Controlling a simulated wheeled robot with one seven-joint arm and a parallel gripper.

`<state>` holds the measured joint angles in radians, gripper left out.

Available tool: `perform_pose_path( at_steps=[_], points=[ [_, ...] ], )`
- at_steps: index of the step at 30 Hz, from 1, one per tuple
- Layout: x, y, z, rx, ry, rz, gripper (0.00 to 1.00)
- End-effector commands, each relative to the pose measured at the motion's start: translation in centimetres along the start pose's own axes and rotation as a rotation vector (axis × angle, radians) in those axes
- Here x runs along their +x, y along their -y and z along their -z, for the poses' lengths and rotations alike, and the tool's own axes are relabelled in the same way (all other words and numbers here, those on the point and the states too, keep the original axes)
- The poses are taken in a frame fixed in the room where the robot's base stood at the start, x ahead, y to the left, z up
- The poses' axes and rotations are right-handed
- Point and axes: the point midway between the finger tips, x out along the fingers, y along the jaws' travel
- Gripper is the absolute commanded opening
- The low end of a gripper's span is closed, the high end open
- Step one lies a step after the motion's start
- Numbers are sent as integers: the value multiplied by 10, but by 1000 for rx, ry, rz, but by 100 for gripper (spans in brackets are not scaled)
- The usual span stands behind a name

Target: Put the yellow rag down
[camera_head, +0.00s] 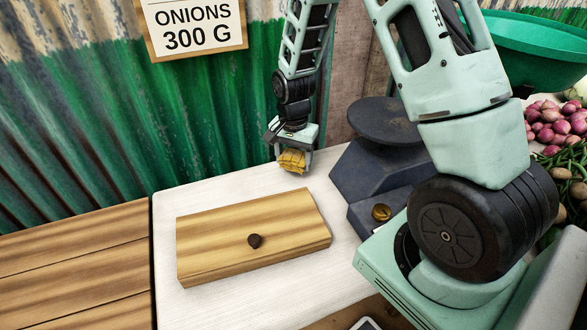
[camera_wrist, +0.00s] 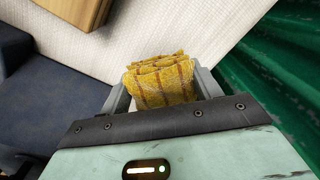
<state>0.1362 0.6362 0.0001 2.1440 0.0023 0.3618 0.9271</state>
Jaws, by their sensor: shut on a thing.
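A folded yellow rag (camera_head: 292,161) with brown stripes is held between the fingers of my gripper (camera_head: 291,156), over the far part of the white table covering (camera_head: 206,193). In the wrist view the rag (camera_wrist: 160,82) sits between both fingertips of my gripper (camera_wrist: 163,90), its folded edge sticking out ahead. Whether the rag touches the table is hard to tell from these views. The white covering (camera_wrist: 165,30) shows bare around it in the wrist view.
A wooden box (camera_head: 240,226) with a dark round knob (camera_head: 255,241) lies in front. A green corrugated wall (camera_head: 180,90) is behind. Bare covering surrounds the rag.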

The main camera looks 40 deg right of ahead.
Motion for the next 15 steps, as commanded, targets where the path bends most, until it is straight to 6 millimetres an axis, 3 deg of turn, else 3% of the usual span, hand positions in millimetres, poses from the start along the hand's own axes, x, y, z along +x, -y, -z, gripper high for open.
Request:
perform_pose_path(
  at_steps=[7, 15],
  points=[
    [32, 0, 0, 1, 2, -2, 42],
    [35, 0, 0, 0, 0, 0, 42]
  ],
)
